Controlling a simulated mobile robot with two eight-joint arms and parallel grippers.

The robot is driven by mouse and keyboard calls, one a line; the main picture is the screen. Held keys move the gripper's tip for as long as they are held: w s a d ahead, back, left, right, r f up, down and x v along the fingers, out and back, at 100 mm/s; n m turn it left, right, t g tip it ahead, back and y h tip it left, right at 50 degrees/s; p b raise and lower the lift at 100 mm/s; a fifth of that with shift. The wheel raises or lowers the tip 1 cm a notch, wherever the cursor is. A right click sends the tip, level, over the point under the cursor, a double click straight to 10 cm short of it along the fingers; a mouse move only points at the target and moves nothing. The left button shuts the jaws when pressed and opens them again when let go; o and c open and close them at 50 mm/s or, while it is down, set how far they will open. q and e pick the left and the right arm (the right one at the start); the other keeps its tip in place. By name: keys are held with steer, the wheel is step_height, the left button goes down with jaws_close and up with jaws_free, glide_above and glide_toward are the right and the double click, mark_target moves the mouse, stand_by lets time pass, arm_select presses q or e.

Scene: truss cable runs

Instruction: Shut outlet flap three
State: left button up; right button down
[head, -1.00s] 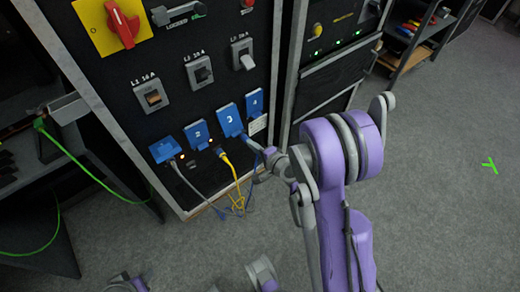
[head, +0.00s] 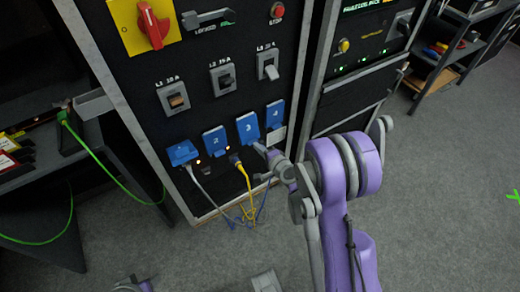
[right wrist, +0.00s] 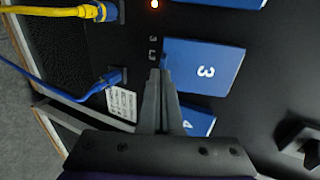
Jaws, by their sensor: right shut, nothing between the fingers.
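Outlet flap three (head: 248,128) is a blue panel with a white 3, third in the row of blue flaps low on the black cabinet. It also shows in the right wrist view (right wrist: 205,68). I cannot tell how far it stands out from the panel. My right gripper (head: 261,149) is just below its lower edge. In the right wrist view the shut, empty fingertips (right wrist: 160,76) are at that edge, near the corner towards flap four (right wrist: 197,121); I cannot tell whether they touch.
A yellow cable (right wrist: 70,12) is plugged in below flap two (head: 214,140). Breaker switches (head: 221,78) sit above the flaps. The floor (head: 440,200) on the right is clear.

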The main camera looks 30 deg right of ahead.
arm_select(q)
step_height(320, 180, down, 2)
steer(key=shift+f+b, duration=0.2)
steer(key=shift+b, duration=0.4)
arm_select(e)
steer(key=w+f, duration=0.2)
steer(key=shift+w+a+f, duration=0.1)
steer(key=shift+w+a, duration=0.05)
steer(key=shift+w, duration=0.2)
